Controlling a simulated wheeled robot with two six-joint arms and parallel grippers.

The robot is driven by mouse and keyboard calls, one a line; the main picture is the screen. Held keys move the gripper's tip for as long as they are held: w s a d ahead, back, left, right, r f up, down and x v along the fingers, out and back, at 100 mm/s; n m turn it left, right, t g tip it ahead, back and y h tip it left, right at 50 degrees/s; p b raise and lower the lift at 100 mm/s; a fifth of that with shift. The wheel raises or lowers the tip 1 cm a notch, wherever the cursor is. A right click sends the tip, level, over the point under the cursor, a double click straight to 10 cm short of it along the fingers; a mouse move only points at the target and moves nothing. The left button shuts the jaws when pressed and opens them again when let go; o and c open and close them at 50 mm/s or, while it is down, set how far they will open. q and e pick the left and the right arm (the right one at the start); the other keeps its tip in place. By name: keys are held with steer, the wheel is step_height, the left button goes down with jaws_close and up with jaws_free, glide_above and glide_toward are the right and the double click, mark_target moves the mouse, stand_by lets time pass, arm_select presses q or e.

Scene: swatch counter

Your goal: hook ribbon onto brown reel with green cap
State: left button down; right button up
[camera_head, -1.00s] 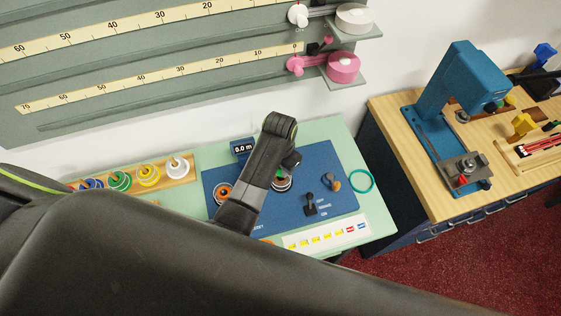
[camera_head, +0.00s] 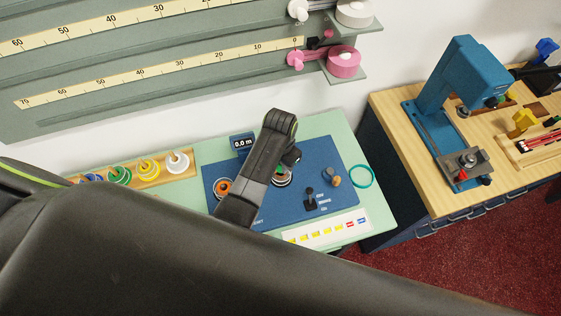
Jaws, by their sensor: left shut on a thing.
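A small reel with a green cap (camera_head: 282,178) stands on the blue panel, partly hidden by my left wrist. An orange-brown spool (camera_head: 223,187) sits at the panel's left. My left gripper (camera_head: 289,163) is right above the green-capped reel, mostly behind its own wrist. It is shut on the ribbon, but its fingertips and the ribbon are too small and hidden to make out. I cannot tell whether the ribbon touches the reel. My right gripper is out of view.
The blue panel (camera_head: 325,157) also bears a black lever (camera_head: 310,198) and a brown knob (camera_head: 336,181). A teal ring (camera_head: 361,176) lies to its right. Colored spools stand on a wooden rack (camera_head: 195,161) at left. A pink roll (camera_head: 343,62) sits on the wall rail.

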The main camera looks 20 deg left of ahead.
arm_select(q)
steer(key=shift+f+b, duration=0.45)
steer(key=shift+f, duration=0.6)
steer(key=c, duration=1.2)
jaws_free()
steer(key=shift+o, duration=0.2)
step_height(320, 180, up, 2)
steer(key=shift+r+p, duration=0.1)
steer(key=shift+p, duration=0.55)
steer(key=shift+r, duration=2.4)
